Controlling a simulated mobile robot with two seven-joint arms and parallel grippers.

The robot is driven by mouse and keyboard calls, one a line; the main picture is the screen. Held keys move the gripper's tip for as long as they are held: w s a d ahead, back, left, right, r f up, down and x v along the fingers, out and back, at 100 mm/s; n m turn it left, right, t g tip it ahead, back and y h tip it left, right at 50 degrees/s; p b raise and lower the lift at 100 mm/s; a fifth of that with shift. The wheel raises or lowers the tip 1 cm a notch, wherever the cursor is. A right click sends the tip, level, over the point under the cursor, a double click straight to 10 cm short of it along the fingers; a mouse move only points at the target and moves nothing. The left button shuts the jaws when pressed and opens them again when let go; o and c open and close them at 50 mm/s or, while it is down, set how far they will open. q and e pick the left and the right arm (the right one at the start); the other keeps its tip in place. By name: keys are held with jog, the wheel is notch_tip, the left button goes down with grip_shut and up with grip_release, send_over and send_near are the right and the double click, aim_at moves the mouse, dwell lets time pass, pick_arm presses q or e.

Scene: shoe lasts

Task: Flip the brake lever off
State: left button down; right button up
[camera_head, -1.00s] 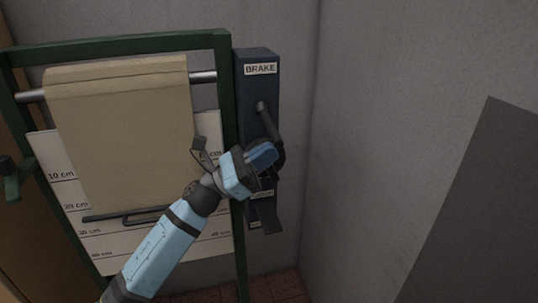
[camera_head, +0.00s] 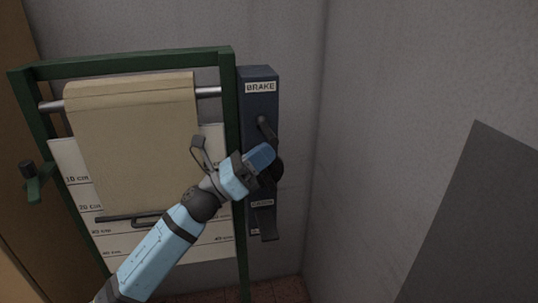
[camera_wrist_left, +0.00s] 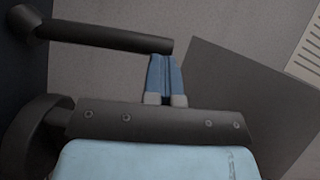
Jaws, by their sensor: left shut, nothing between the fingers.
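The brake box (camera_head: 258,104) is a tall dark blue-grey panel with a BRAKE label, to the right of the green frame. A dark lever (camera_head: 266,127) starts below the label and slants down to the right; its lower part is partly hidden by my gripper. My left gripper (camera_head: 263,154) is shut and empty, just below and in front of the lever. In the left wrist view the blue fingers (camera_wrist_left: 165,75) are together, with their tips at the free end of the dark lever rod (camera_wrist_left: 110,38). I cannot tell whether they touch. My right gripper is not seen.
A green frame (camera_head: 140,64) with a brown sheet (camera_head: 140,140) over a metal roller and a measuring board stands left of the box. A grey wall (camera_head: 390,100) lies close on the right, with a dark flat panel (camera_head: 475,220) in the lower right.

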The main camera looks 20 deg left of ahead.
pick_arm(q)
notch_tip(320, 180, up, 7)
jog(key=n+t+y+p, duration=0.1)
jog(key=n+p, duration=0.1)
jog(key=shift+w+a+p, duration=0.3)
jog(key=shift+w+p, duration=0.1)
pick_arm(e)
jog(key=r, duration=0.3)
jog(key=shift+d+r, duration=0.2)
pick_arm(q)
jog(key=shift+r, duration=0.1)
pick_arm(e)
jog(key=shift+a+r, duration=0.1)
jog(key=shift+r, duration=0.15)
pick_arm(q)
jog(key=shift+a, duration=0.1)
